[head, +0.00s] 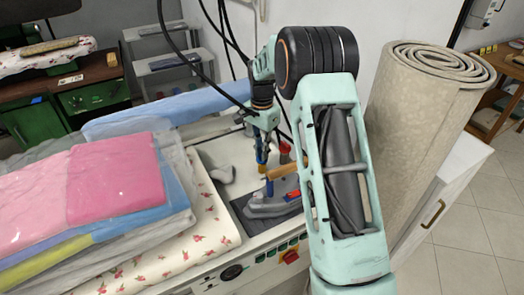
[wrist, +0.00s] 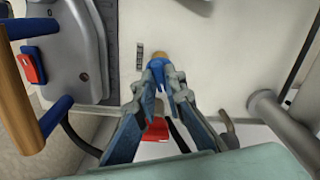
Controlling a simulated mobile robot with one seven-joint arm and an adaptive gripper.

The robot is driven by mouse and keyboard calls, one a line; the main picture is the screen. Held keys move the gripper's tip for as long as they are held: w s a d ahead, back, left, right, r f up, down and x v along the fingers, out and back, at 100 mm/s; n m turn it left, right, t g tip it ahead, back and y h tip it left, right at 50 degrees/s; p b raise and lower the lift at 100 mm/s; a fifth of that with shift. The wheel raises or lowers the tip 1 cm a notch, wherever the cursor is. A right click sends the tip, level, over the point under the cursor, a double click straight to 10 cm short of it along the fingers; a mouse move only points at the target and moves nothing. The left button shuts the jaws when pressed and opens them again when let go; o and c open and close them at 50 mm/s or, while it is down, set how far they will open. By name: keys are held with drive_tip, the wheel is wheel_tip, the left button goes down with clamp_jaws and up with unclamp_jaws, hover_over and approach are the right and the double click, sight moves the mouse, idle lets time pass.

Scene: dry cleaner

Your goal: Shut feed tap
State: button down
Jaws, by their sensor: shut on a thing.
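A small tap with a blue handle (wrist: 158,64) and a brass-coloured round part stands on the pale work surface, beside a small dark label (wrist: 139,56). My gripper (wrist: 160,78) is shut on the blue handle, with a fingertip on each side. The fingers hide part of the handle, so its turn angle is hard to read.
An iron (head: 274,199) with a wooden handle and red switch rests on a dark pad just beside the tap. A red object (wrist: 157,128) lies beyond the surface edge. Folded bagged clothes (head: 115,180) fill the left; a rolled carpet (head: 420,120) stands right.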

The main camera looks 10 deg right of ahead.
drive_tip(key=n, duration=1.3)
drive_tip(key=shift+n, duration=0.3)
idle(0.3)
drive_tip(key=c, duration=2)
unclamp_jaws()
wheel_tip(320, 180, up, 12)
drive_tip(key=shift+r, duration=0.1)
